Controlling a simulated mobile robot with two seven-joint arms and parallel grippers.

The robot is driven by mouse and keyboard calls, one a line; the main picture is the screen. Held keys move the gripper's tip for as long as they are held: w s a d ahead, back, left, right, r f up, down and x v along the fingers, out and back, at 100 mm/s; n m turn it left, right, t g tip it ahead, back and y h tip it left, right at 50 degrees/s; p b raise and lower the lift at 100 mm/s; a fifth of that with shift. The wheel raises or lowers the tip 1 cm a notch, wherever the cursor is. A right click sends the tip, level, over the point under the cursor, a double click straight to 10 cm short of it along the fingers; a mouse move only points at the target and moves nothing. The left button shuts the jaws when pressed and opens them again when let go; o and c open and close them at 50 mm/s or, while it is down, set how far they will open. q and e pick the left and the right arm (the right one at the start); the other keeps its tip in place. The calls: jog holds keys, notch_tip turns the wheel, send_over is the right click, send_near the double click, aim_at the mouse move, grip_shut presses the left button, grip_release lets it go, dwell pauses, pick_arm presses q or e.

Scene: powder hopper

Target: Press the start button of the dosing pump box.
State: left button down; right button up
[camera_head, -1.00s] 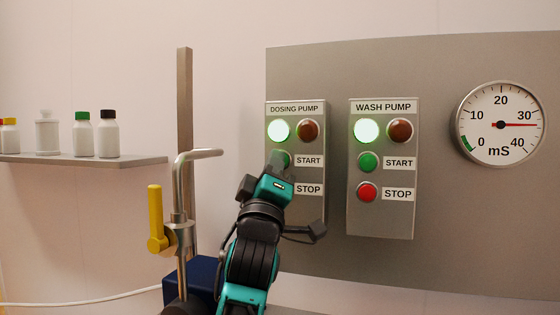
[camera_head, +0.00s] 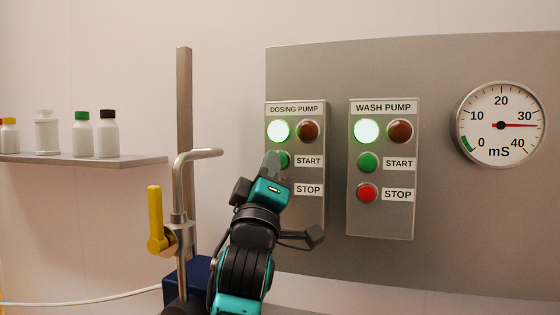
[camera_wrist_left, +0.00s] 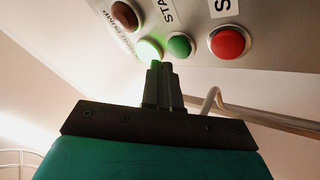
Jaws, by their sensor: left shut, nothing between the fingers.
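The dosing pump box (camera_head: 317,222) is mounted on the grey panel, with its upper left lamp (camera_head: 278,131) lit bright green and its red-brown lamp (camera_head: 308,131) dark. Its green start button (camera_head: 285,160) is partly covered by my left gripper (camera_head: 271,161), whose shut, empty fingers are at the button's left side. In the left wrist view, the start button (camera_wrist_left: 180,45) is just beyond and to the right of the fingertips (camera_wrist_left: 160,66); a gap or touch cannot be told. The red stop button (camera_wrist_left: 229,42) shows there but is hidden in the head view. My right gripper is not in view.
The similar wash pump box (camera_head: 382,222) stands to the right, its green lamp lit. A round gauge (camera_head: 501,124) is farther right. A metal pipe with a yellow handle (camera_head: 155,218) stands left of my arm. Several bottles stand on a shelf (camera_head: 140,160) at left.

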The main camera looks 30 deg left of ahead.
pick_arm(q)
jog(key=s, duration=0.2)
jog(key=s+d, duration=0.1)
jog(key=s, duration=0.1)
jog(key=shift+s+p, duration=0.25)
jog(key=shift+p, duration=0.05)
dwell(0.6)
